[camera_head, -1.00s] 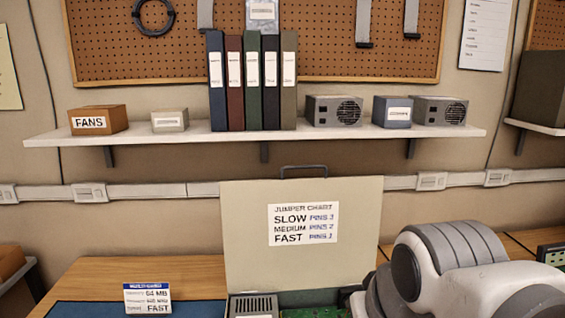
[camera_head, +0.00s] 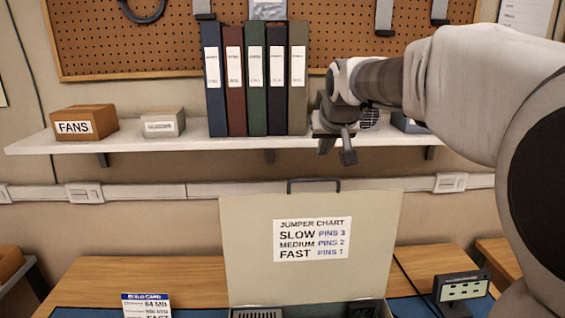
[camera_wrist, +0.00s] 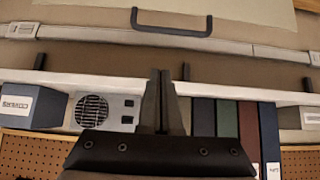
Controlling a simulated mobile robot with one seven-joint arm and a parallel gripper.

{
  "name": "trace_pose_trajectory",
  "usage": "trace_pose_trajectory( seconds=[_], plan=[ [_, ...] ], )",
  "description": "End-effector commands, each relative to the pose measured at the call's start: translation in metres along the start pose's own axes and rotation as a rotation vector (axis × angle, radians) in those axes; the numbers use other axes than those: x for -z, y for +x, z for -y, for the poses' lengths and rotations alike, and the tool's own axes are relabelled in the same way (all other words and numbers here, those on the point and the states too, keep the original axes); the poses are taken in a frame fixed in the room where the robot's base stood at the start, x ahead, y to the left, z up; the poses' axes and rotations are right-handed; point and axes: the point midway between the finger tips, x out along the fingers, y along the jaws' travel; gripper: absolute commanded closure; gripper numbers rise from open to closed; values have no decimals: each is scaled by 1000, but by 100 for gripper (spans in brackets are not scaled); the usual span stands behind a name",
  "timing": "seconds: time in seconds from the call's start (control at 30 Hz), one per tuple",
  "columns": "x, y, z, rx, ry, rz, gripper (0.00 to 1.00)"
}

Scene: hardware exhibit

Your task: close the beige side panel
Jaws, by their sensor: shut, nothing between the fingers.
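The beige side panel (camera_head: 309,272) stands open and upright at the back of a computer case on the bench. It bears a white jumper chart label (camera_head: 312,239) and has a dark handle (camera_head: 313,185) on its top edge. My gripper (camera_head: 348,158) is shut and empty, up at shelf height, above and a little right of the handle, apart from it. In the wrist view, which looks upside down, my fingertips (camera_wrist: 164,74) point towards the handle (camera_wrist: 171,22) at the top, with a gap between. The case's inside is mostly cut off at the bottom.
A wall shelf (camera_head: 180,144) behind my gripper carries binders (camera_head: 257,78), a FANS box (camera_head: 84,123) and a small box (camera_head: 163,123). A build card (camera_head: 147,306) stands left of the case. A small dark display (camera_head: 461,288) stands to its right.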

Motion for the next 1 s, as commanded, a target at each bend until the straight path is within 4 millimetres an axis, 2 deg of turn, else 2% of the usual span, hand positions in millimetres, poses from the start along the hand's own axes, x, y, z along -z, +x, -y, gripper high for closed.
trace_pose_trajectory(
  seconds=[0.17,0.57,0.8,1.0],
  plan=[
    [0,21,0,0,1,3,100],
    [0,98,0,0,0,4,100],
    [-20,80,0,-1,0,-1,100],
    [-30,74,0,-1,1,-1,100]
  ],
)
